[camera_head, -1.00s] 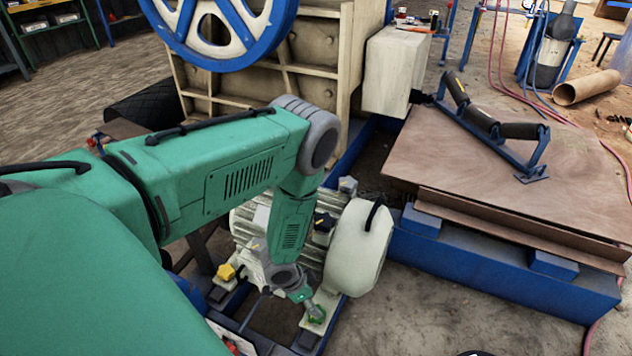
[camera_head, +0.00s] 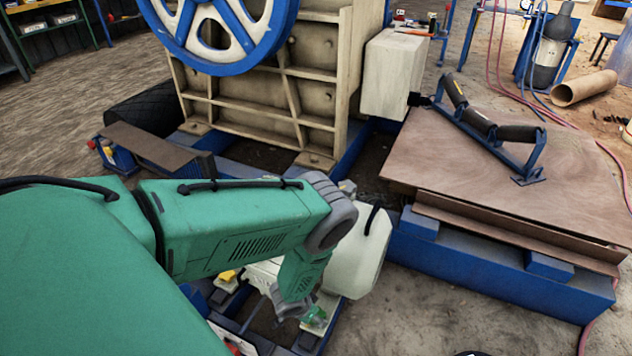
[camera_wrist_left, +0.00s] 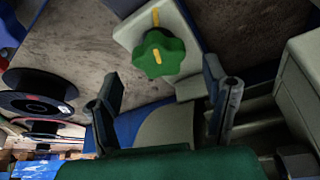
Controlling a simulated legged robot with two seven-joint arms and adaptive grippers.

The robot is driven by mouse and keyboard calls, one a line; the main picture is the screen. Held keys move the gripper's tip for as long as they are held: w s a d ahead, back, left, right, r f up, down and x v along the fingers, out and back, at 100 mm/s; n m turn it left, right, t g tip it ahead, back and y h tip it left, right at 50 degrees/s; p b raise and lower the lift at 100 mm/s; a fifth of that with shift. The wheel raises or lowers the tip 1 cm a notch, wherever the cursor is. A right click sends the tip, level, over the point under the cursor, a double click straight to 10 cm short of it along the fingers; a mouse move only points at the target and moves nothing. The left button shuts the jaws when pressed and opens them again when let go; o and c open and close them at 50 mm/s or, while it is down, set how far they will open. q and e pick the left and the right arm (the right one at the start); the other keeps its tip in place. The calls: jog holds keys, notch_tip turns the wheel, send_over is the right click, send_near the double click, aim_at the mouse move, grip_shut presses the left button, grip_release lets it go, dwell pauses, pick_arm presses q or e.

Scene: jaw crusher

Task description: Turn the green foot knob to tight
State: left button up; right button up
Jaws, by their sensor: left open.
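The green foot knob (camera_head: 315,317) sits on a pale motor foot at the bottom centre of the head view. In the left wrist view the knob (camera_wrist_left: 158,54) is a lobed green wheel with a yellow mark, on a pale plate with another yellow mark. My left gripper (camera_head: 292,312) is just left of the knob in the head view, partly hidden by my arm. In the left wrist view its two fingers (camera_wrist_left: 162,88) are apart with nothing between them, and the knob shows beyond their tips. Contact is not visible. My right gripper is not in view.
The cream motor housing (camera_head: 358,255) stands right beside my left forearm. A yellow knob (camera_head: 228,275) is left of my gripper, partly covered by my arm. The crusher body (camera_head: 265,100) stands behind. A wooden board (camera_head: 440,165) on a blue frame lies to the right.

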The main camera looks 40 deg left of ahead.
pick_arm(q)
jog(key=shift+b+x, duration=0.6)
jog(key=shift+x, duration=1.1)
jog(key=c, duration=1.2)
jog(key=shift+o, duration=0.2)
jog(key=shift+m+b, duration=0.5)
jog(key=shift+m, duration=0.2)
jog(key=shift+h, duration=0.3)
jog(key=o, duration=1.2)
jog(key=shift+c, duration=0.2)
jog(key=shift+r, duration=0.15)
jog(key=v, duration=1.1)
jog(key=shift+r, duration=0.35)
